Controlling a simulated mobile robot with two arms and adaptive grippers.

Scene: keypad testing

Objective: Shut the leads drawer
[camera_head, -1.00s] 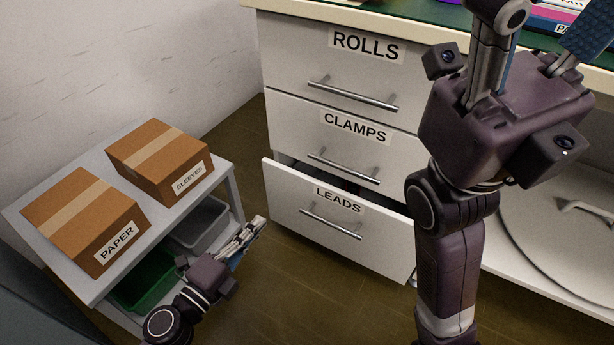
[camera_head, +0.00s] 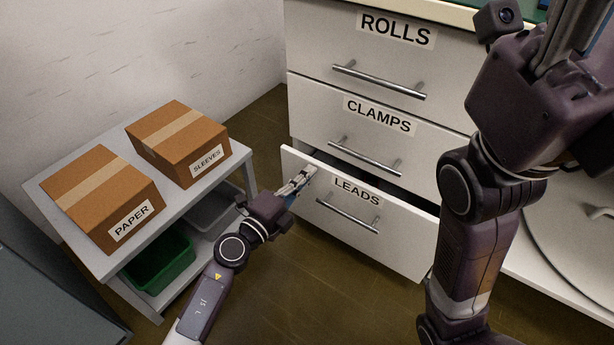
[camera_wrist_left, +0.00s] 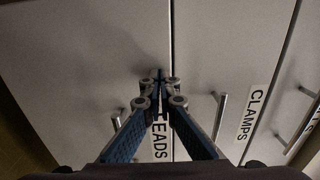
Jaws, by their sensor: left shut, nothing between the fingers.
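The leads drawer (camera_head: 358,222) is the lowest drawer of the white cabinet. It stands partly open, with a dark gap behind the top of its front. Its bar handle (camera_head: 347,215) is below the LEADS label (camera_head: 357,191). My left gripper (camera_head: 306,177) is shut and empty, its tips at the upper left part of the drawer front, left of the label. In the left wrist view the closed fingertips (camera_wrist_left: 159,78) are over the drawer front; whether they touch it I cannot tell. My right gripper (camera_head: 560,45) is at the upper right, its fingertips cut off by the frame.
The clamps drawer (camera_head: 398,138) and rolls drawer (camera_head: 345,52) above are closed. A white shelf unit (camera_head: 80,243) at left holds the paper box (camera_head: 90,200) and sleeves box (camera_head: 172,150), with a green bin (camera_head: 160,262) and a grey bin (camera_head: 213,208) below. Floor in front is clear.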

